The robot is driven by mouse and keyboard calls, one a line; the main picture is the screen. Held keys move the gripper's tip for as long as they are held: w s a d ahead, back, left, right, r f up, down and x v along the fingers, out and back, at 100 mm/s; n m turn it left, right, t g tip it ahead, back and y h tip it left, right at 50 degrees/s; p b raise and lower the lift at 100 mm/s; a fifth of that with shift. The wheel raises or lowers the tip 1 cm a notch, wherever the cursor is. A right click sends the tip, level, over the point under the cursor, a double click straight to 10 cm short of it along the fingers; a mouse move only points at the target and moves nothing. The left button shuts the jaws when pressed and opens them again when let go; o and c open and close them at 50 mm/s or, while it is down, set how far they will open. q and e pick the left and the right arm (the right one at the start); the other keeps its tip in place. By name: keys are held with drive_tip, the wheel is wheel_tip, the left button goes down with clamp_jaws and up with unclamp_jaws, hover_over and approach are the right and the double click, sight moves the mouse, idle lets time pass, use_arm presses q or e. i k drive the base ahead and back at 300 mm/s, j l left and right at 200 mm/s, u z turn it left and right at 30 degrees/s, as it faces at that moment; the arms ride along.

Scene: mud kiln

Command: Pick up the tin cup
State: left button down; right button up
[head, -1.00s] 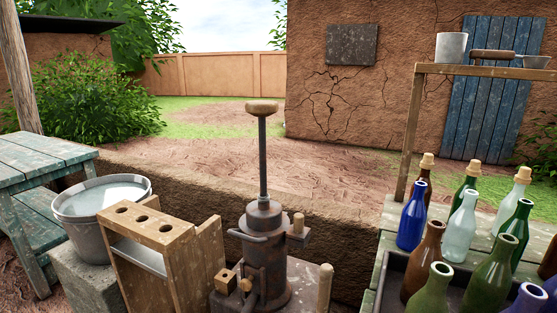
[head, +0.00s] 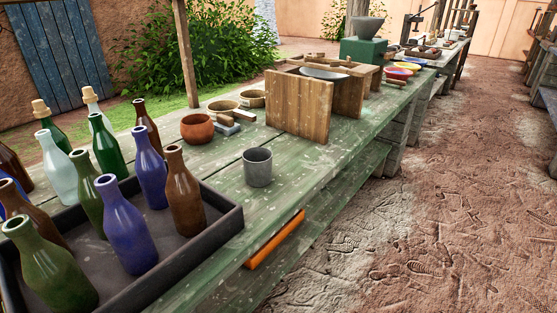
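A grey tin cup (head: 257,168) stands upright on the worn green bench (head: 215,172), near its front edge and right of the bottle tray. Its mouth faces up and nothing touches it. Neither of my grippers shows in the head view, so their state is hidden.
A dark tray (head: 215,222) of several glass bottles fills the bench's left end. Behind the cup are a terracotta bowl (head: 197,128) and a small brush-like tool (head: 226,125). A wooden box (head: 300,104) stands farther right. Open dirt floor (head: 400,235) lies in front.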

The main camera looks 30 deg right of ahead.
sight(258, 168)
drive_tip(key=z, duration=0.9)
